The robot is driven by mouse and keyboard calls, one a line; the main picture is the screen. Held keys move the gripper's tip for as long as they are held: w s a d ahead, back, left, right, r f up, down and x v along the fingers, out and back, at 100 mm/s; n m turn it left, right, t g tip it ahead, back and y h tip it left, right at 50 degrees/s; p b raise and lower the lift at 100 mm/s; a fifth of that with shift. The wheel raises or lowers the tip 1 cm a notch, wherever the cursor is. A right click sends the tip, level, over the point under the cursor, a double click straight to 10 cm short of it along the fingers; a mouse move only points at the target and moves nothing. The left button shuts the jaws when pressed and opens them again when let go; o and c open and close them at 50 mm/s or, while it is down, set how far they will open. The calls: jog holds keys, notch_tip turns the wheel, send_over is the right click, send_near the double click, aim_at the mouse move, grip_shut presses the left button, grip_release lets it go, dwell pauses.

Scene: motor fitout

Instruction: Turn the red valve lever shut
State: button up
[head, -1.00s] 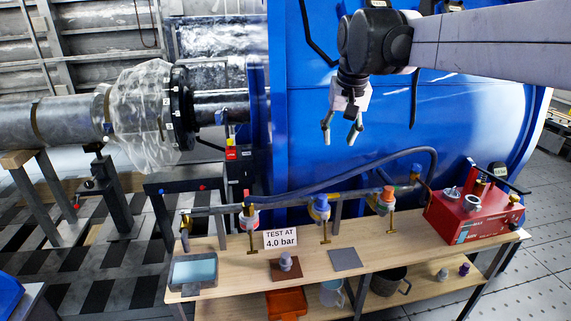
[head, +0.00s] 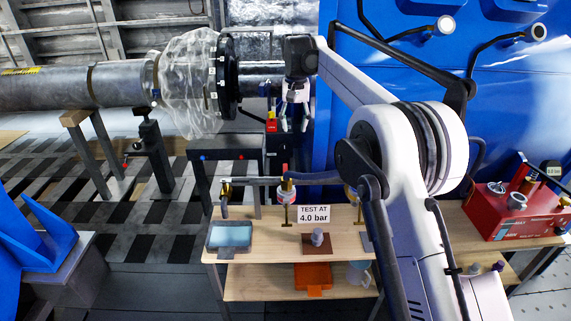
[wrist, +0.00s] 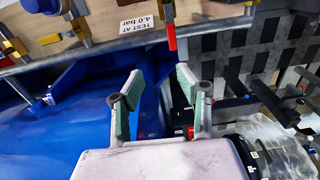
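The red valve lever (head: 285,169) stands up from the left valve on the bench pipe in the head view. In the wrist view, which looks upside down, the red lever (wrist: 171,36) points down from a brass fitting near the top, beyond the fingertips. My gripper (head: 294,128) hangs pointing down, above and behind the lever in the head view. In the wrist view my gripper (wrist: 159,77) has its two green-padded fingers apart with nothing between them. The lever appears apart from the fingers. The middle and right valves are mostly hidden by my arm in the head view.
The wooden bench (head: 264,216) carries a "TEST AT 4.0 bar" sign (head: 314,215), a blue-filled tray (head: 230,236) and a red pump box (head: 492,215). A red-and-yellow item (head: 271,123) is close to my gripper. The blue hull wall (wrist: 60,130) lies behind the bench.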

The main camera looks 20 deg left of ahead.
aim_at(285, 168)
jog(key=a+f, duration=0.1)
jog(key=f, duration=0.4)
jog(key=a+f+p, duration=0.1)
jog(key=f, duration=0.5)
jog(key=a+f, duration=0.1)
jog(key=f, duration=0.4)
jog(key=shift+s+f, duration=0.1)
jog(key=shift+f, duration=0.15)
grip_shut()
